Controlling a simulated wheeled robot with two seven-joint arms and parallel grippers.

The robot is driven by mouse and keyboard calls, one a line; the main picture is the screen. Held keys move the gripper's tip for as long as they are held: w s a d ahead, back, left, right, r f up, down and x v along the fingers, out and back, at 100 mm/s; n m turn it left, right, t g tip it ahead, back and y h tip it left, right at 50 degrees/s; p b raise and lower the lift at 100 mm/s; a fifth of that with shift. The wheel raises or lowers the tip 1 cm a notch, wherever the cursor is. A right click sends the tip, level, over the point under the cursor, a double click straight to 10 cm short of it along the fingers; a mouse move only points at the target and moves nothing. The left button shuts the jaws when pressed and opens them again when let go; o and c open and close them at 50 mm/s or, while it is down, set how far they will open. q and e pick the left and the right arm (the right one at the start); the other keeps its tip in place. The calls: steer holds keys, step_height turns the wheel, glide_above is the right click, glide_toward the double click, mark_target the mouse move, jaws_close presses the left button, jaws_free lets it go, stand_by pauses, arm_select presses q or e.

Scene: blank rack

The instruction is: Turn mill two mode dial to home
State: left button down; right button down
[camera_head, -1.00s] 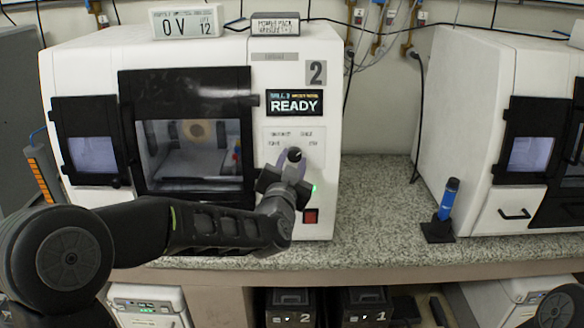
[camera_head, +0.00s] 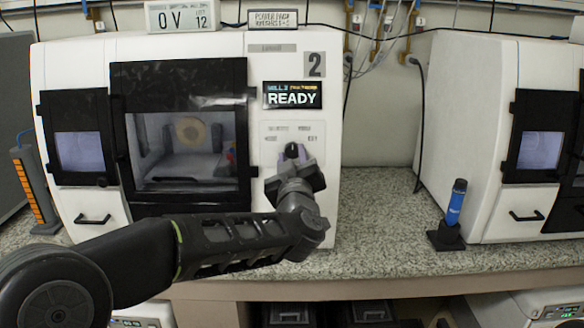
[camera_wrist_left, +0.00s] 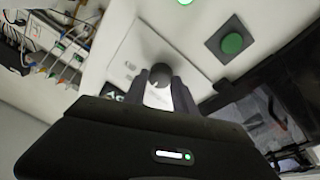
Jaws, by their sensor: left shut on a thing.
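Mill two is the white machine (camera_head: 325,200) with a grey "2" plate and a screen (camera_head: 292,95) that reads READY. Its mode dial (camera_head: 291,151) is a small black knob on a pale labelled panel below the screen. My left gripper (camera_head: 293,161) reaches up to it from below, fingers on both sides of the dial. In the left wrist view the gripper (camera_wrist_left: 160,93) is shut on the dial (camera_wrist_left: 154,72), which shows a small white mark. The panel labels are too blurred to read surely. My right gripper is out of view.
In the wrist view a green button (camera_wrist_left: 232,43) sits beside the dial panel. Mill two's dark-framed door (camera_head: 180,75) is left of the panel. A blue cylinder on a black stand (camera_head: 455,203) stands on the speckled counter (camera_head: 385,220), near another white machine (camera_head: 465,110).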

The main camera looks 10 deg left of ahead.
arm_select(q)
steer(key=n+y+b, duration=0.1)
steer(key=n, duration=0.2)
steer(key=shift+d+f+n, duration=0.1)
steer(key=shift+n, duration=0.2)
steer(key=n+g+b, duration=0.1)
steer(key=n, duration=0.2)
steer(key=shift+d+y, duration=0.1)
steer(key=shift+y, duration=0.3)
steer(key=n, duration=0.4)
steer(key=shift+r+g+y, duration=0.2)
steer(key=shift+g+y, duration=0.1)
steer(key=shift+g, duration=0.1)
steer(key=shift+w+r+n+g+b, duration=0.1)
steer(key=shift+n+g+b, duration=0.3)
steer(key=shift+n, duration=1.5)
steer(key=c, duration=1)
jaws_free()
